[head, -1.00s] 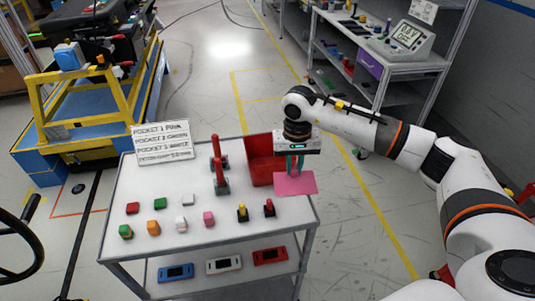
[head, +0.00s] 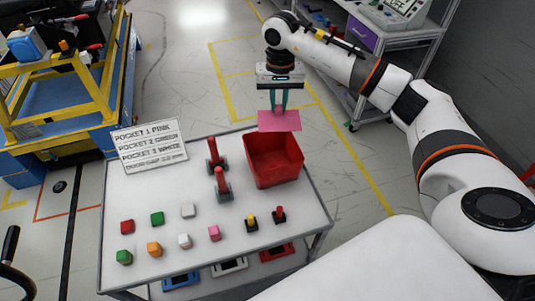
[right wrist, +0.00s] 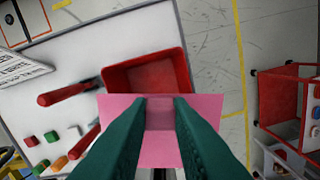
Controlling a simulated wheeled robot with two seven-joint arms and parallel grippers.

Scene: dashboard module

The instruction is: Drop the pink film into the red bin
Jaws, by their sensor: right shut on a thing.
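My right gripper (head: 279,100) is shut on the pink film (head: 280,121), a flat pink sheet, and holds it raised. In the head view the film appears just above the far rim of the red bin (head: 273,160). The bin is open and stands at the back right of the white table. In the right wrist view the green fingers (right wrist: 160,105) pinch the film (right wrist: 160,145), which overlaps one edge of the bin (right wrist: 148,78). The bin's inside looks empty where it shows. My left gripper is out of view.
Two red-handled tools (head: 221,183) stand beside the bin on the table (head: 145,205). Several coloured blocks (head: 157,218) sit toward the front. A sign (head: 150,145) stands at the back left. A shelf unit (head: 375,40) is behind on the right.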

